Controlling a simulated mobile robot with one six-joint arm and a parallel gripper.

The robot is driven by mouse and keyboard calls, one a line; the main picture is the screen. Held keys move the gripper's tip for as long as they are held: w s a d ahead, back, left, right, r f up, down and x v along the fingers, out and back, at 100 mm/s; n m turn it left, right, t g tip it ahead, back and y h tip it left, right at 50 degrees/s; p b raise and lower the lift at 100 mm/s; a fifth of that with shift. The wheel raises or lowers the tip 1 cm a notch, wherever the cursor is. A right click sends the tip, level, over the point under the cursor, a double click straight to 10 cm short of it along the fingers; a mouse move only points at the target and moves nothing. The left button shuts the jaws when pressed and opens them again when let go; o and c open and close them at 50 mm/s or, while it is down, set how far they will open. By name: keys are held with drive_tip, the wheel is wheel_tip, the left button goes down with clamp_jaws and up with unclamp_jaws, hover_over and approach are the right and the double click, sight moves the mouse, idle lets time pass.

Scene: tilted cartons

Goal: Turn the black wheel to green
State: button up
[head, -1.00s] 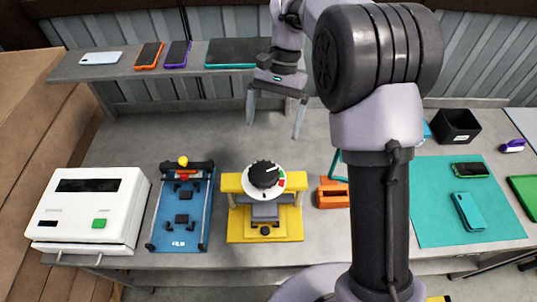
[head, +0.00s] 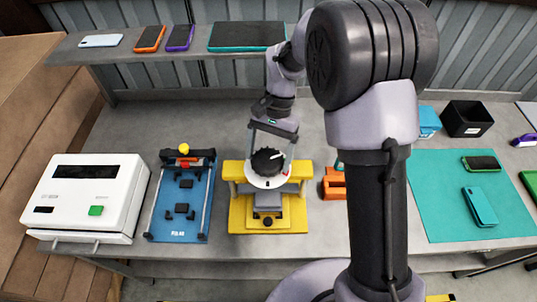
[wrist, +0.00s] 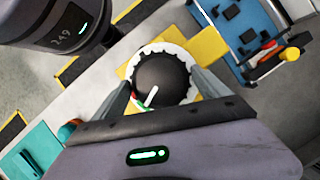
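The black wheel (head: 267,161) sits on a white round dial (head: 262,181) on top of a yellow stand (head: 240,215). A white pointer line on the wheel points right in the head view. A red mark (head: 287,173) shows on the dial's right side; I cannot make out the green mark in the head view. My gripper (head: 269,150) is at the wheel, pointing down, with one finger on each side. In the wrist view the wheel (wrist: 162,77) lies between the open fingers (wrist: 162,82), with a gap showing. The gripper body hides part of the dial.
A blue fixture (head: 181,222) with a yellow knob and a white machine (head: 88,195) stand to the left. An orange block (head: 333,184) is close on the right. A teal mat (head: 440,215) with phones lies farther right. A shelf (head: 125,52) runs behind.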

drive_tip(key=c, duration=0.9)
drive_tip(key=shift+m, duration=0.3)
drive_tip(key=o, duration=1.3)
drive_tip(key=shift+o, duration=0.2)
drive_tip(key=p+v, duration=0.5)
drive_tip(key=v, duration=1.2)
drive_tip(key=shift+d+r, duration=0.2)
drive_tip(key=shift+r, duration=0.05)
drive_tip(key=shift+s, duration=0.15)
